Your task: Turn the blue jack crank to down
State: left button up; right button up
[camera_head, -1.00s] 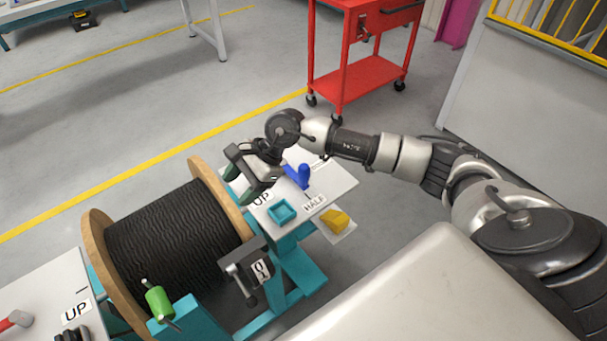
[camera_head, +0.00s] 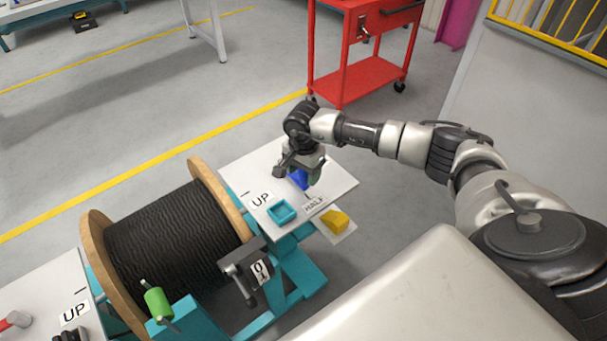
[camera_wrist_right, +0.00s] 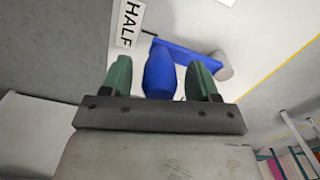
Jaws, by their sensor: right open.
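The blue jack crank (camera_head: 299,179) is on the white panel (camera_head: 343,184) right of the cable reel, mostly hidden by my right gripper (camera_head: 300,172) in the head view. In the right wrist view the blue crank (camera_wrist_right: 185,53) has an arm running to a grey hub (camera_wrist_right: 218,66), and its handle (camera_wrist_right: 160,75) stands between the green fingers of my right gripper (camera_wrist_right: 160,82). The fingers are open, with a gap on each side of the handle. The crank arm's pointer end lies near the HALF label (camera_wrist_right: 131,22). My left gripper is not in view.
An UP label (camera_head: 260,199), a teal tray (camera_head: 282,212) and a yellow block (camera_head: 335,221) are near the crank. The black cable reel (camera_head: 170,238) stands left, with a dark clamp handle (camera_head: 243,270) beside it. A red cart (camera_head: 360,80) stands behind.

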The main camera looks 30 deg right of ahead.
jog(key=shift+f, duration=0.65)
grip_shut()
jog(key=shift+d, duration=0.1)
